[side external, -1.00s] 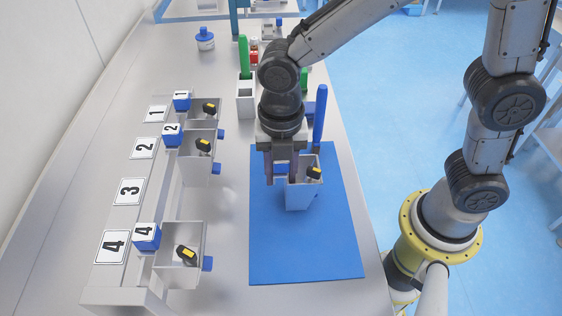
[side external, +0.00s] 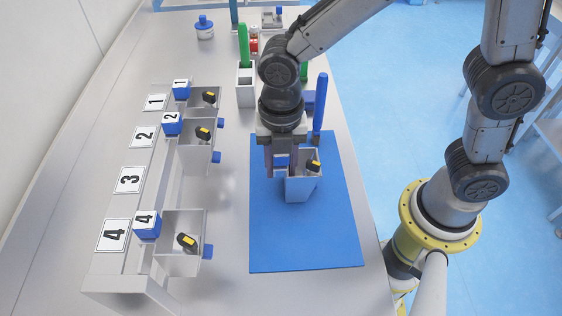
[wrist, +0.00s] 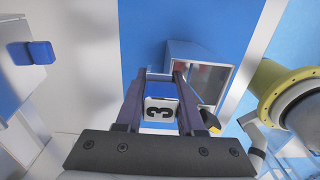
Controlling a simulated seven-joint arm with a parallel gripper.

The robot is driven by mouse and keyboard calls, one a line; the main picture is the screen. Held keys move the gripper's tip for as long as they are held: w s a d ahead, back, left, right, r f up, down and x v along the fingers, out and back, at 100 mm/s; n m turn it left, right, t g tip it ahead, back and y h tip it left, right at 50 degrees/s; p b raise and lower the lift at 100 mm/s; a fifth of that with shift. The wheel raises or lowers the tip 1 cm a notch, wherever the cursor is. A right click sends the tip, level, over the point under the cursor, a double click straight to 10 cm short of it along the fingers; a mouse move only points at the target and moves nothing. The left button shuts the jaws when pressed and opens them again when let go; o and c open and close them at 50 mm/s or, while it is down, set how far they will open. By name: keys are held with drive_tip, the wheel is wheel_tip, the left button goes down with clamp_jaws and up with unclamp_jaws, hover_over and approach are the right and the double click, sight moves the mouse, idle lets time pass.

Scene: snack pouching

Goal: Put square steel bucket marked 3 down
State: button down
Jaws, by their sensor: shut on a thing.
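The square steel bucket (side external: 301,190) is upright at the upper part of the blue mat (side external: 305,240). I cannot tell whether its base touches the mat. My gripper (side external: 281,168) points down at the bucket's left side, its fingers closed around the blue block on that side. In the wrist view, my gripper (wrist: 160,100) has this block between its fingers, with the white 3 label (wrist: 159,112) showing. The bucket (wrist: 185,50) appears just beyond the fingers there. A black and yellow item (side external: 313,165) shows at the bucket's mouth.
Buckets marked 1 (side external: 205,96), 2 (side external: 197,145) and 4 (side external: 183,245) hang along the rack at the left; the place beside label 3 (side external: 130,180) is empty. A blue upright handle (side external: 320,100) stands behind the mat. The mat's lower part is clear.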

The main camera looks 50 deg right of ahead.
drive_tip(key=shift+f, duration=0.25)
drive_tip(key=shift+c, duration=2.2)
unclamp_jaws()
